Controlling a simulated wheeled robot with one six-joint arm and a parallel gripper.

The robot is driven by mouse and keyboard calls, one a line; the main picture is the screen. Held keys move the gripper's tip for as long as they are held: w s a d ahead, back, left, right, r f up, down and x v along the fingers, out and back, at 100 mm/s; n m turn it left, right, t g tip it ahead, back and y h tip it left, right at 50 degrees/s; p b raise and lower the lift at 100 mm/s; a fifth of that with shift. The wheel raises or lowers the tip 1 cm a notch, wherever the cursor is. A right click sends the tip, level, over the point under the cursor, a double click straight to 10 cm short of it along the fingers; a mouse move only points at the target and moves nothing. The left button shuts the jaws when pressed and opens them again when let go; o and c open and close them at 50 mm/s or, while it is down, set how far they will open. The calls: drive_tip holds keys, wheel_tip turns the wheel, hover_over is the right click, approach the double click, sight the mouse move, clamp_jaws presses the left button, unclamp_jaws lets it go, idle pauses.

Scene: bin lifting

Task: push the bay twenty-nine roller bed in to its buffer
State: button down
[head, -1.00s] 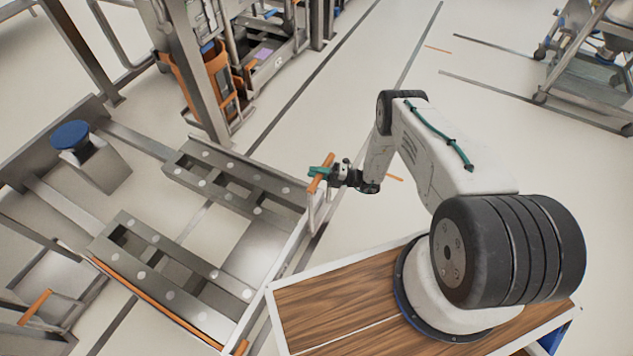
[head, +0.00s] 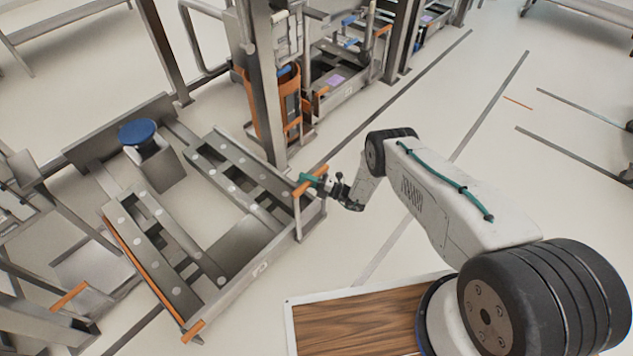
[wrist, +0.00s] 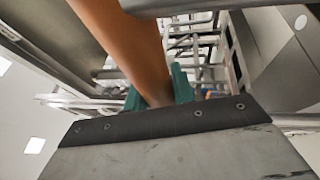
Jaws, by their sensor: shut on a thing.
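The roller bed (head: 240,283) is a grey metal frame with two long rails dotted with rollers, in the left half of the head view. An orange handle (head: 312,179) stands at its right front corner. My gripper (head: 309,180), with green fingertips, is shut on this handle. In the wrist view the orange handle (wrist: 140,45) runs up from between the green fingers (wrist: 182,84). A buffer with a blue round cap (head: 137,132) stands at the far end of the bed, against the back plate. The contact between bed and buffer is hard to tell.
A steel post (head: 262,90) with an orange holder (head: 290,107) stands just behind the handle. A second orange grip (head: 193,331) is at the bed's near corner. A wood-topped surface (head: 370,325) lies at the bottom. Open floor lies to the right.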

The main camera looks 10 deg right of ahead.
drive_tip(key=shift+w+a, duration=0.3)
drive_tip(key=shift+w, duration=0.25)
drive_tip(key=shift+w+a, duration=0.25)
drive_tip(key=shift+w, duration=0.25)
drive_tip(key=c, duration=1.2)
unclamp_jaws()
drive_tip(key=shift+o, duration=0.2)
drive_tip(key=shift+a, duration=0.15)
drive_tip(key=shift+s, duration=0.1)
drive_tip(key=v, duration=0.8)
